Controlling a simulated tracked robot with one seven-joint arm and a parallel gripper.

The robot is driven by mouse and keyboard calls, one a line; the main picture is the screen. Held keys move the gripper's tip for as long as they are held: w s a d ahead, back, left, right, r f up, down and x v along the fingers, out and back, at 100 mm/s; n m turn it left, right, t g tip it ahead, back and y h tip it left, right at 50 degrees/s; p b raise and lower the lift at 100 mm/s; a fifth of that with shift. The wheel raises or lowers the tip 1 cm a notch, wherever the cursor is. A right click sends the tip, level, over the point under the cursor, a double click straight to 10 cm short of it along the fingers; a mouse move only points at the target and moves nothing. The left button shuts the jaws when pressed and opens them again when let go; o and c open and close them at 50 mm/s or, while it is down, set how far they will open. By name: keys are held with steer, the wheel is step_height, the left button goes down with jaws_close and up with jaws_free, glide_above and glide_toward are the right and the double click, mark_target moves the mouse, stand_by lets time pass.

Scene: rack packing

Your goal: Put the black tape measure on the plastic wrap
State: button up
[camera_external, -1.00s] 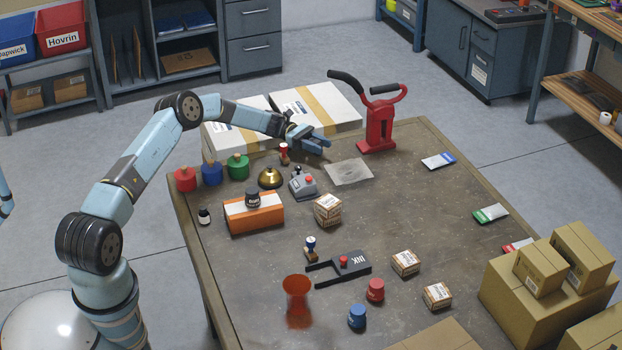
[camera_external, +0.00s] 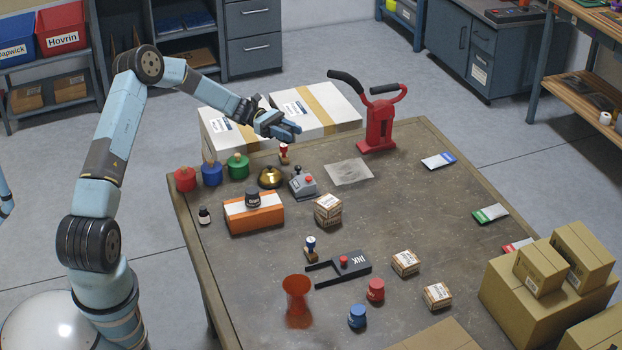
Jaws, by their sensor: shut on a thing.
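The plastic wrap (camera_external: 348,172) looks like a thin, translucent, wrinkled sheet lying flat on the table's far part, with nothing on it. My gripper (camera_external: 289,131) is in the air up and to the left of the sheet, in front of the white boxes. I cannot make out a black tape measure anywhere on the table.
A brass bell (camera_external: 270,177) and a grey device (camera_external: 303,185) stand left of the sheet. A red tool with black handles (camera_external: 377,128) rises behind it.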

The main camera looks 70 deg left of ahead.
steer(key=shift+s+d+r, duration=0.3)
steer(key=shift+s+d, duration=0.05)
steer(key=shift+d, duration=0.1)
steer(key=w+d+r+n+t+y, duration=0.4)
steer(key=d+n+t+y, duration=0.15)
steer(key=d, duration=0.25)
steer(key=n+t+y, duration=0.2)
steer(key=y, duration=0.1)
glide_above(342, 163)
steer(key=f, duration=0.5)
steer(key=s+f, duration=0.1)
steer(key=f, duration=0.2)
steer(key=shift+d+f, duration=0.15)
steer(key=shift+f, duration=0.05)
steer(key=shift+w+f, duration=0.45)
step_height(342, 163, down, 3)
steer(key=shift+w+f, duration=0.1)
steer(key=shift+f, duration=0.1)
